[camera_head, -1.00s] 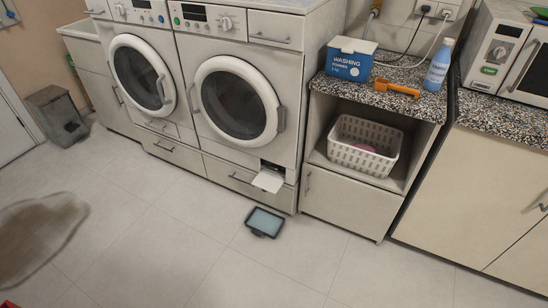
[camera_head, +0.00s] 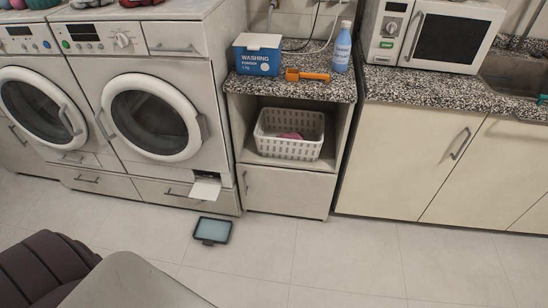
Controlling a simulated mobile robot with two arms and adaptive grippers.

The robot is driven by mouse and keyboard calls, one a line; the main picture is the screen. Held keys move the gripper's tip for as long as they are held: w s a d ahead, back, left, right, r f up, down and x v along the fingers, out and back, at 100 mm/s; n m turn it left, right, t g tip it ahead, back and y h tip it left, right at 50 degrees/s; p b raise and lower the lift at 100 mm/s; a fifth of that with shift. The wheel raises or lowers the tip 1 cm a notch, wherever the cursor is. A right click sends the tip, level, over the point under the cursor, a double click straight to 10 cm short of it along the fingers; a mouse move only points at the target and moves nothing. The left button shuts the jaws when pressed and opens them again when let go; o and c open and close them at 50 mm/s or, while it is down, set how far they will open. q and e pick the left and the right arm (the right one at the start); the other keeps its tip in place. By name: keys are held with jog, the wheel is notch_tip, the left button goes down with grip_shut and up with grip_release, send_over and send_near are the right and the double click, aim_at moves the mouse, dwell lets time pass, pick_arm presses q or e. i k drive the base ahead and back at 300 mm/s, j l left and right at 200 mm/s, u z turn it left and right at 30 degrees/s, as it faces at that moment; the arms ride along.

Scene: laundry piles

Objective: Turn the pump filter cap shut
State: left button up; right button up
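The front-loading washing machine (camera_head: 152,116) nearer the middle has a small white flap (camera_head: 205,189) folded down at its lower right corner. Above the flap is a small dark opening (camera_head: 207,175). The pump filter cap cannot be made out inside it at this size. A dark-framed shallow tray (camera_head: 212,230) with a pale blue inside lies on the floor in front of the flap. Neither of my grippers is in view.
A counter (camera_head: 330,88) right of the machine holds a washing powder box (camera_head: 257,60), an orange scoop (camera_head: 306,75) and a blue bottle (camera_head: 342,50). A white basket (camera_head: 290,147) sits in the shelf below. The floor (camera_head: 330,260) right of the tray is clear.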

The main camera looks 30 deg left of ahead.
aim_at(207, 174)
jog(key=j+z, duration=0.25)
jog(key=j, duration=0.2)
jog(key=j+z, duration=0.25)
jog(key=j, duration=0.25)
jog(key=j+z, duration=0.3)
jog(key=j, duration=0.15)
jog(key=k+j+z, duration=0.1)
jog(key=j+z, duration=0.15)
jog(key=j, duration=0.2)
jog(key=k+j+z, duration=0.25)
jog(key=j, duration=0.2)
jog(key=j+z, duration=0.25)
jog(key=j, duration=0.15)
jog(key=k, duration=0.05)
